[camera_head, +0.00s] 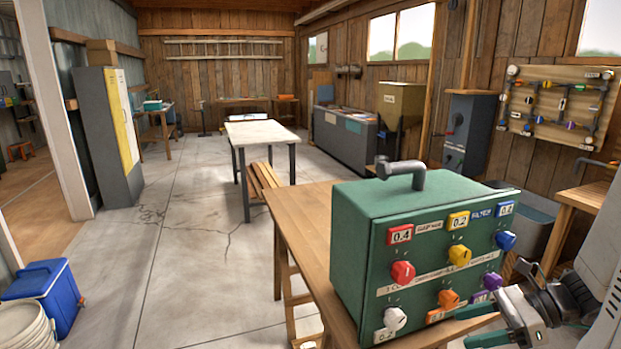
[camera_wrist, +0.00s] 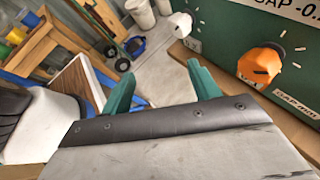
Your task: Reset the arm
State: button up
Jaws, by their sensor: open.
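My gripper (camera_head: 472,326) is at the lower right of the head view, close to the front of the green control box (camera_head: 372,225). Its two green fingers are apart, with nothing between them. In the wrist view my gripper (camera_wrist: 160,72) also shows its fingers spread, with pale floor beyond them. The box, with its orange knob (camera_wrist: 261,62) and white knob (camera_wrist: 180,25), stands to the right of the fingers there. I cannot tell whether any finger touches the box. My arm comes in from the right edge of the head view.
The box stands on a wooden table (camera_head: 300,215) and has several coloured knobs and a grey top handle (camera_head: 400,170). A pegboard (camera_head: 555,105) hangs at right above a wooden bench (camera_head: 590,195). The floor (camera_head: 190,255) left of the table is clear.

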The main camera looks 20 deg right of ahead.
jog(key=s+a+r+n+g+h, duration=0.2)
jog(key=s+a+r+n+h, duration=0.2)
jog(key=a+r+n, duration=0.3)
jog(key=s+a+r+n+g+h, duration=0.2)
jog(key=a+r+n+h, duration=0.5)
jog(key=n, duration=1.1)
jog(key=shift+s+a+r, duration=0.2)
jog(key=shift+s+a, duration=0.45)
jog(key=shift+s, duration=0.2)
jog(key=shift+c, duration=0.3)
